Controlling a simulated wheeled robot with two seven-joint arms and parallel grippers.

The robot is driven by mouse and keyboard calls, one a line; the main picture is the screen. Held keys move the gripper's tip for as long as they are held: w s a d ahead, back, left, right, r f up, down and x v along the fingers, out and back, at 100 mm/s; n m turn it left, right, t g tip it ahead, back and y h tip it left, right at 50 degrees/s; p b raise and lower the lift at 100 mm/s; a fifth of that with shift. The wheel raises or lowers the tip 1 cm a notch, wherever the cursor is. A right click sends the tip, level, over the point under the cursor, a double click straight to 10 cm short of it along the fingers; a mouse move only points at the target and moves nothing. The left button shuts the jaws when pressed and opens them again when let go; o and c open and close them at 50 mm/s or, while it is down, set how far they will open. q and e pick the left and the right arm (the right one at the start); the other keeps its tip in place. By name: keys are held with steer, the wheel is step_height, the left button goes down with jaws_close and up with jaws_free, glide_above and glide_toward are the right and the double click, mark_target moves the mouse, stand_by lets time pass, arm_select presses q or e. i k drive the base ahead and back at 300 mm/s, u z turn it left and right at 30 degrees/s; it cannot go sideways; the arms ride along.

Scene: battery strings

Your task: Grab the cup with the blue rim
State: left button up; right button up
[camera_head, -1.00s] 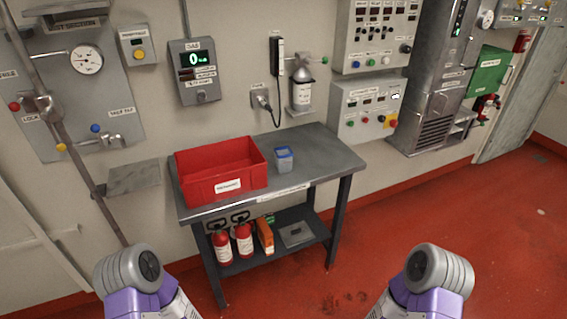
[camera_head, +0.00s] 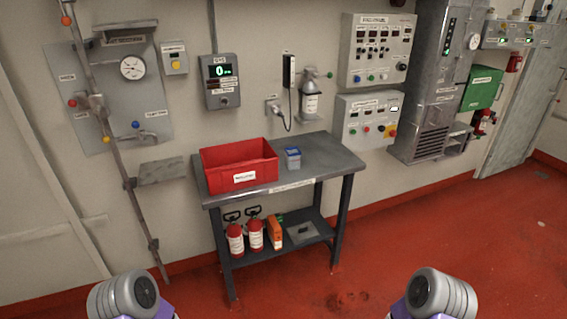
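A small cup with a blue rim (camera_head: 293,159) stands on the grey workbench (camera_head: 328,157), just right of the red bin. It is small in the head view, and its inside cannot be made out. My two arms show only as rounded grey joints at the bottom left and bottom right, well apart from the bench. Neither gripper is in view.
A red bin (camera_head: 240,176) takes up the left part of the bench top. Fire extinguishers (camera_head: 235,239), an orange box (camera_head: 275,232) and a flat grey item (camera_head: 303,234) are on the lower shelf. A dispenser (camera_head: 311,100) hangs on the wall behind. Red floor (camera_head: 400,250) is clear in front.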

mark_target(292, 155)
steer(key=u, duration=0.45)
steer(key=i, duration=0.95)
steer(key=u, duration=0.1)
